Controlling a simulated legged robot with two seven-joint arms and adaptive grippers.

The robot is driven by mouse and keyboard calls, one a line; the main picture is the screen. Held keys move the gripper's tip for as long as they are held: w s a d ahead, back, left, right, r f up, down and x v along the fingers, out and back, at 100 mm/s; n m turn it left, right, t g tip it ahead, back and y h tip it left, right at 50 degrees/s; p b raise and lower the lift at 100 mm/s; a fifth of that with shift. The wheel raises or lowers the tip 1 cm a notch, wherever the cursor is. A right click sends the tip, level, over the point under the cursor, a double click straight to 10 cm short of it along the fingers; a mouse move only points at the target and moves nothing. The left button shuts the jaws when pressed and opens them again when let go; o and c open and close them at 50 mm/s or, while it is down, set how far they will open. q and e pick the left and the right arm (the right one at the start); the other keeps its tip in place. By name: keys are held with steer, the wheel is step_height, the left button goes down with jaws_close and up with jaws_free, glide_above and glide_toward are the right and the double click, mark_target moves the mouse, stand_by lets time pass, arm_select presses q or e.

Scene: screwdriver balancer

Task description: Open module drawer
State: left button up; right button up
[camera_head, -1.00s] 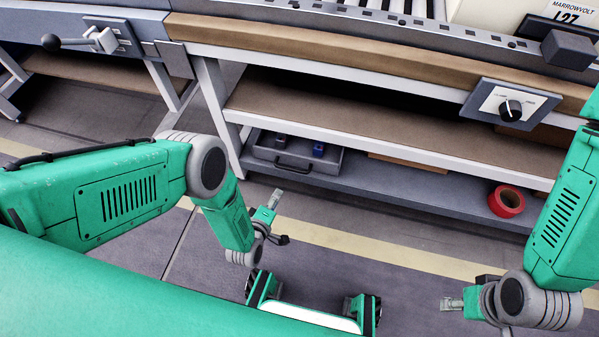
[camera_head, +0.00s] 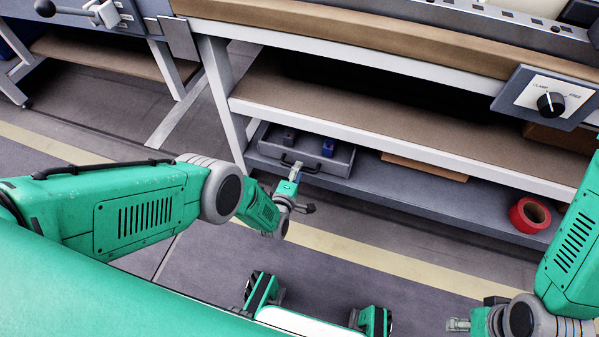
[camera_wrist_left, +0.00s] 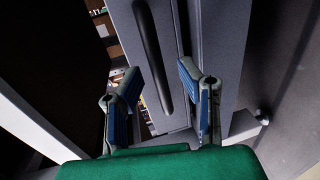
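The grey module drawer (camera_head: 338,168) sits on the low shelf under the bench, with its open top showing a dark block (camera_head: 289,136) and a blue block (camera_head: 328,148) inside. Its black handle (camera_wrist_left: 152,45) runs along the drawer front (camera_wrist_left: 180,30) in the left wrist view. My left gripper (camera_head: 296,172) is in front of the handle in the head view. In the left wrist view its blue-padded fingers (camera_wrist_left: 158,82) are apart, with the handle's near end between them and nothing visibly gripped. My right gripper (camera_head: 458,325) is low at the right; its finger opening is unclear.
A red tape roll (camera_head: 530,215) stands on the low shelf (camera_head: 430,208) to the right. The bench's middle shelf (camera_head: 370,112) overhangs the drawer. A white bench leg (camera_head: 223,95) stands just left of it. A knob panel (camera_head: 545,95) is at upper right.

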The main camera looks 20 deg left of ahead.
arm_select(q)
steer(key=shift+b+x, duration=0.3)
steer(key=shift+x, duration=0.7)
jaws_close()
steer(key=shift+s, duration=0.1)
